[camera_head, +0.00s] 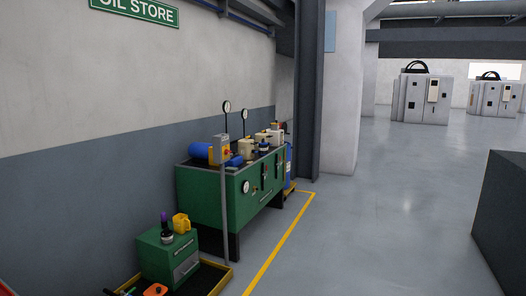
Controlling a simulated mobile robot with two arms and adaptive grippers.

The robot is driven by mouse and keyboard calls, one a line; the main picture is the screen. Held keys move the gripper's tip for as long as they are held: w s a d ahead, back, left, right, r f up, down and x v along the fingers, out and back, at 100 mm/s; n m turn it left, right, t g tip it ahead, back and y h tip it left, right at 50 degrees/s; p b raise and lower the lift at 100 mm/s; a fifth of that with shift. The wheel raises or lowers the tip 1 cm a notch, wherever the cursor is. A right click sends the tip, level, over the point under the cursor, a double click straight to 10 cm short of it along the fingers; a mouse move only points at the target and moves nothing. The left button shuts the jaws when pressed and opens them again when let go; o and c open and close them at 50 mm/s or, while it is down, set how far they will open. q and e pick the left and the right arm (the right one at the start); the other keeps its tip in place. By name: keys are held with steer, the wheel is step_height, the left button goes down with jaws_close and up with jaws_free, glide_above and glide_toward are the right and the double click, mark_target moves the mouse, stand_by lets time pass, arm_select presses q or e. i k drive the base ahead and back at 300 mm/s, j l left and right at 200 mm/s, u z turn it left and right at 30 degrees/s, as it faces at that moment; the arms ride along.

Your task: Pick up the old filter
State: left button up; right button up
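I cannot tell for sure which thing is the old filter. A green bench unit (213,205) stands along the left wall with gauges and small equipment on top. On it are a blue cylinder (198,150) lying at the left end and several cream-coloured parts, one of them a cream block (246,148). A smaller green cabinet (155,258) stands nearer, with a yellow jug (181,223) and a dark bottle with a purple top (165,226) on it. Neither of my grippers is in view.
A black tray with a yellow rim (222,281) lies under the small cabinet, with an orange item (155,289) at its front. A yellow floor line (270,258) runs beside the bench. A dark block (500,215) stands at the right. The floor between is clear.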

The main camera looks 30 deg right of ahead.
mark_target(262, 146)
steer(key=i+l+z, duration=0.35)
steer(key=l, duration=0.2)
steer(key=i+l+z, duration=0.65)
steer(key=i, duration=0.35)
steer(key=i+l+z, duration=0.3)
steer(key=i, duration=0.2)
steer(key=i+z, duration=0.35)
steer(key=i, duration=2.25)
